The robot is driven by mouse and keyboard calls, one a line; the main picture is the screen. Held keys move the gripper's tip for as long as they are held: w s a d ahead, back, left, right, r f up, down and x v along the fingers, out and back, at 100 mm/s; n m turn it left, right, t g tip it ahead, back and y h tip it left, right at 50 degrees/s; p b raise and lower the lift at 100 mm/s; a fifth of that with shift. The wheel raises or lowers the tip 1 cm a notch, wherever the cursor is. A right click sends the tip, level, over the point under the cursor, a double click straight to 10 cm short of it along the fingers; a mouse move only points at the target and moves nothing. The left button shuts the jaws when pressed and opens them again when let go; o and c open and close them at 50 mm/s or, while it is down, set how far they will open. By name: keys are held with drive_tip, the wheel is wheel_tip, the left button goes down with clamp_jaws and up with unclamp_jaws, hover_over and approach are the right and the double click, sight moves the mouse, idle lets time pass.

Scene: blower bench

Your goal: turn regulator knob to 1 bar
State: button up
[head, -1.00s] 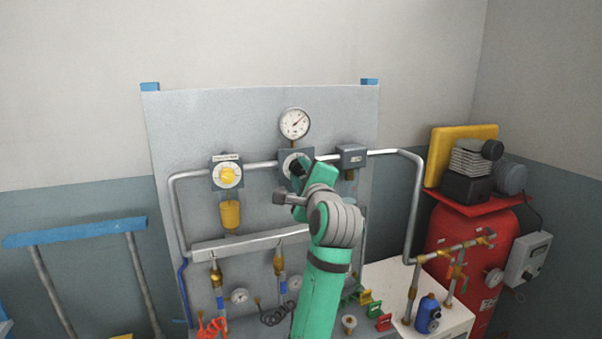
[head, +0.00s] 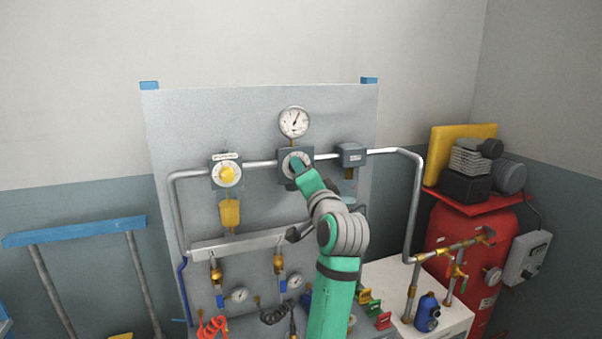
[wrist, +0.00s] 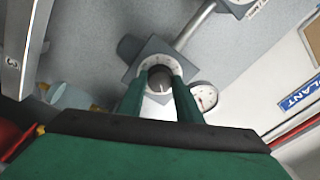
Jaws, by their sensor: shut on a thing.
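The regulator (head: 284,169) is a grey block with a white dial ring, set in the pipe on the upright panel. Its dark round knob (wrist: 160,80) sits at the centre of the ring in the wrist view. My gripper (wrist: 159,92) has one green finger on each side of the knob and is shut on it. In the head view my gripper (head: 300,167) covers most of the knob. The round pressure gauge (head: 294,122) stands just above the regulator, its needle pointing up and slightly right. The gauge also shows in the wrist view (wrist: 204,97). The scale figures are too small to read.
A second dial with a yellow knob (head: 227,174) is to the left on the same pipe. A grey box (head: 351,155) is close on the right. A manifold bar (head: 230,245) with hoses runs below. A red tank (head: 475,235) stands at the right.

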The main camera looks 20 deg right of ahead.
drive_tip(key=n+y, duration=0.1)
drive_tip(key=n, duration=0.7)
drive_tip(key=n+g+y, duration=0.1)
drive_tip(key=n, duration=0.8)
drive_tip(key=n+y, duration=0.1)
drive_tip(key=n, duration=0.8)
drive_tip(key=shift+d+r, duration=0.1)
drive_tip(key=shift+d, duration=0.3)
drive_tip(key=o, duration=1)
drive_tip(key=shift+o, duration=0.2)
drive_tip(key=s+d, duration=0.1)
drive_tip(key=s, duration=0.9)
drive_tip(key=shift+s+d, duration=0.3)
